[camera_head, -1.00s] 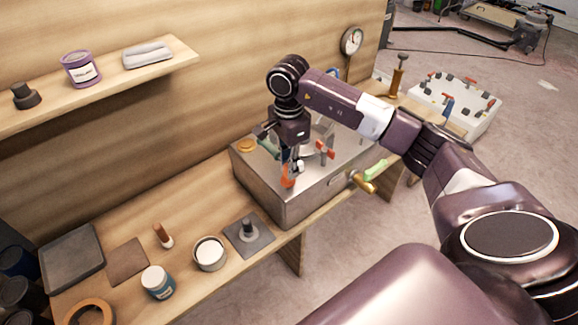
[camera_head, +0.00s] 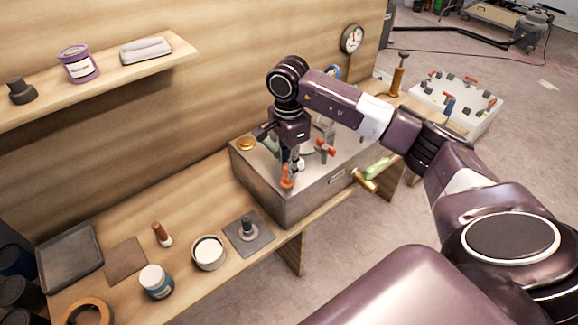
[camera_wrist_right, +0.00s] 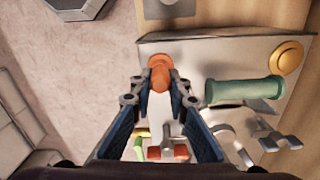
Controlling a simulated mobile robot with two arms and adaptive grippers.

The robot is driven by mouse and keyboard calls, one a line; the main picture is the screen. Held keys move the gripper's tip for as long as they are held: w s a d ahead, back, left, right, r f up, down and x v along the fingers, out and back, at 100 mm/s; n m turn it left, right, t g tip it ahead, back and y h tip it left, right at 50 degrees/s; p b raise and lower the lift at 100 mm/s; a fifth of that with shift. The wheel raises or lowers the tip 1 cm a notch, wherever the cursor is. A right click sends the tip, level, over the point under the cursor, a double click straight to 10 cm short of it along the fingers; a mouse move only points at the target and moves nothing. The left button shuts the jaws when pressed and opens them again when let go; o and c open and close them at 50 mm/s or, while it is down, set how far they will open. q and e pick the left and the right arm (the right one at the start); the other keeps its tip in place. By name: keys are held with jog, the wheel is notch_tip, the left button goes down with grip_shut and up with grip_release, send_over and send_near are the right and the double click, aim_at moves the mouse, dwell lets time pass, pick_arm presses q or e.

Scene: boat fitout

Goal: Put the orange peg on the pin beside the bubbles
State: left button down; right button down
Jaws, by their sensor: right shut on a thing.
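My right gripper (camera_head: 290,165) is over the near-left part of the grey metal box (camera_head: 310,190). It is shut on the orange peg (camera_head: 287,182), which hangs low near the box's front edge. In the right wrist view the orange peg (camera_wrist_right: 160,72) sticks out past the fingertips (camera_wrist_right: 160,100), above the box top. Whether its lower end touches anything is hidden. I cannot make out the bubbles marking or a bare pin. My left gripper is not in view.
On the box are a green peg (camera_wrist_right: 243,91), a gold disc (camera_head: 246,144) and a red-handled valve (camera_head: 325,148). A green-handled brass valve (camera_head: 370,178) juts from the front. A plate with a post (camera_head: 249,236) and an open can (camera_head: 209,253) stand on the bench left of it.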

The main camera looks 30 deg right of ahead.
jog(key=shift+f, duration=0.2)
dwell(0.4)
jog(key=shift+f+b, duration=0.45)
jog(key=shift+b, duration=0.1)
jog(key=c, duration=1.8)
grip_release()
jog(key=shift+o, duration=0.7)
jog(key=o, duration=0.4)
jog(key=shift+o, duration=0.2)
jog(key=shift+r, duration=0.15)
